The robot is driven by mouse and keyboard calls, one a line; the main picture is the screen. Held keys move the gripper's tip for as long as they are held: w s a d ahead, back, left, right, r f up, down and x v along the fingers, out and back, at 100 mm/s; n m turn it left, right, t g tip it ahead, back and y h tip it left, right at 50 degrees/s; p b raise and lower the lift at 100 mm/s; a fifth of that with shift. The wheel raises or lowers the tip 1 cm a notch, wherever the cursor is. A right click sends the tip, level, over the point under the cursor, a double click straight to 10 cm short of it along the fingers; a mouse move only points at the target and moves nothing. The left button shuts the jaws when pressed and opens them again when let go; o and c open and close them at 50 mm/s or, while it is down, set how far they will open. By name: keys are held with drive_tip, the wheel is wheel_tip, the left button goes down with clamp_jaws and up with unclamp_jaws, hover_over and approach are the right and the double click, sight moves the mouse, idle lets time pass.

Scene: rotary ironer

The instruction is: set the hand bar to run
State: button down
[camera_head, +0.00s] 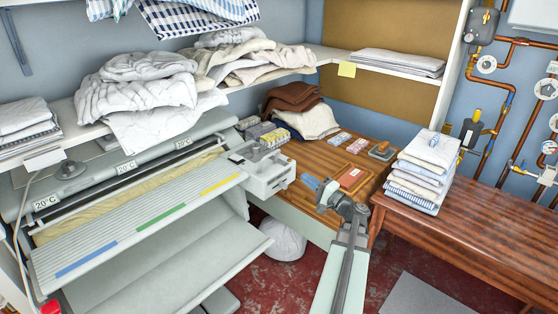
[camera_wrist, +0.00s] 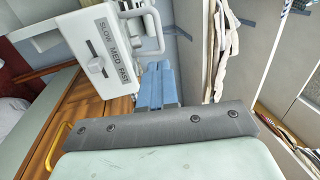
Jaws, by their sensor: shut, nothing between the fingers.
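The rotary ironer (camera_head: 130,212) stands at the left in the head view, with a pale control box (camera_head: 268,176) at its right end. In the wrist view the control box (camera_wrist: 95,52) fills the upper left, with a slider marked SLOW, MED, FAST. A white bar-shaped handle (camera_wrist: 157,28), which looks like the hand bar, sticks out beside the box; which setting it is in cannot be told. My gripper (camera_head: 313,183) is right of the box in the head view. In the wrist view its blue fingers (camera_wrist: 158,72) are shut and empty, just below the handle, seemingly apart from it.
A wooden worktop (camera_head: 334,160) with small items lies behind my gripper. A folded linen stack (camera_head: 424,160) stands on the bench at the right. A shelf with heaped laundry (camera_head: 140,92) hangs above the ironer. A white bag (camera_head: 283,241) sits on the floor below.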

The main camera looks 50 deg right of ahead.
sight(273, 154)
drive_tip(key=shift+w, duration=0.1)
drive_tip(key=w+r, duration=0.2)
drive_tip(key=w, duration=1.1)
drive_tip(key=shift+w+r, duration=0.3)
drive_tip(key=shift+r, duration=0.1)
